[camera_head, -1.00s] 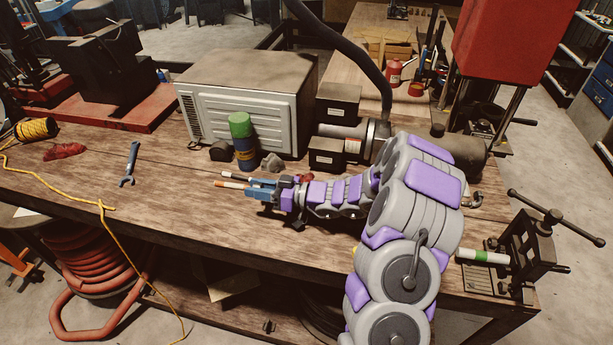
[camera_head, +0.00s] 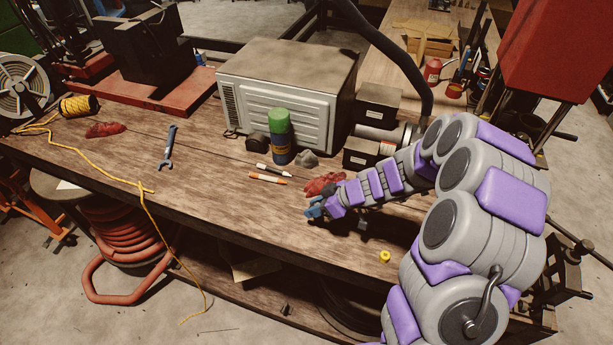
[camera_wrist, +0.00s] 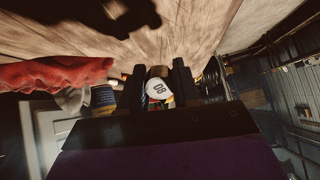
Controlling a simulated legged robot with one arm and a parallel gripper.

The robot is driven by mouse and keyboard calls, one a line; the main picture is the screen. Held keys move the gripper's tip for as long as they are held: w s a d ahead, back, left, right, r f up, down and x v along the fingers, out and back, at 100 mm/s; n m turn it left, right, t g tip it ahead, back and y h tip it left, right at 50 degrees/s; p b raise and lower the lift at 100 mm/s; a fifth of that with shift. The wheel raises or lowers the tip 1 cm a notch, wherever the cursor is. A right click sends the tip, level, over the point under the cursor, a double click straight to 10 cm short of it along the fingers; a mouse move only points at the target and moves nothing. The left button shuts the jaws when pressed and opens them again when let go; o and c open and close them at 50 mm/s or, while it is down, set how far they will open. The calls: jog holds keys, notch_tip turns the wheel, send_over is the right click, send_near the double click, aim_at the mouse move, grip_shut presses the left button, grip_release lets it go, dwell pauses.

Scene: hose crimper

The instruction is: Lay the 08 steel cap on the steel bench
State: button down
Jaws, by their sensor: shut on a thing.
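The 08 cap (camera_wrist: 159,90) shows in the wrist view as a small pale round piece with "08" on its face. It sits between the two dark fingers of my gripper (camera_wrist: 159,75), which is shut on it. In the head view my gripper (camera_head: 313,209) is near the front edge of a wood-topped bench (camera_head: 215,190). The cap cannot be made out there, and I cannot tell the gripper's height above the wood. No steel-topped bench can be clearly picked out.
A small yellow piece (camera_head: 384,256) lies near the front edge. Red cloth (camera_head: 324,184), an orange-and-white marker (camera_head: 268,177), a black-and-white marker (camera_head: 273,169), a green-topped can (camera_head: 280,140) and a white metal box (camera_head: 288,95) stand or lie behind. A wrench (camera_head: 168,147) lies left.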

jog(key=shift+s+a+r+h+p, duration=0.1)
jog(key=shift+h+p, duration=0.05)
jog(key=shift+h, duration=0.25)
jog(key=shift+a+r+h+p, duration=0.1)
jog(key=shift+h+p, duration=0.05)
jog(key=shift+h, duration=0.25)
jog(key=shift+d+m+g+h+p, duration=0.3)
jog(key=shift+d+m+h+p, duration=0.15)
jog(key=shift+h, duration=0.55)
jog(key=shift+w+d+r+m+h+p, duration=0.15)
jog(key=shift+w+r+m+h+p, duration=0.1)
jog(key=shift+w+h+p, duration=0.25)
jog(key=shift+w+r+g+h+p, duration=0.2)
jog(key=shift+r+g+h+p, duration=0.15)
jog(key=shift+h, duration=0.25)
jog(key=w+a+r+g+h+p, duration=0.1)
jog(key=w+a+r+m+h+p, duration=0.1)
jog(key=w+r, duration=0.1)
jog(key=shift+w+a+r+m+g+h, duration=0.2)
jog(key=shift+w+a+m+g+h, duration=0.1)
jog(key=shift+g+h, duration=0.1)
jog(key=shift+a, duration=0.1)
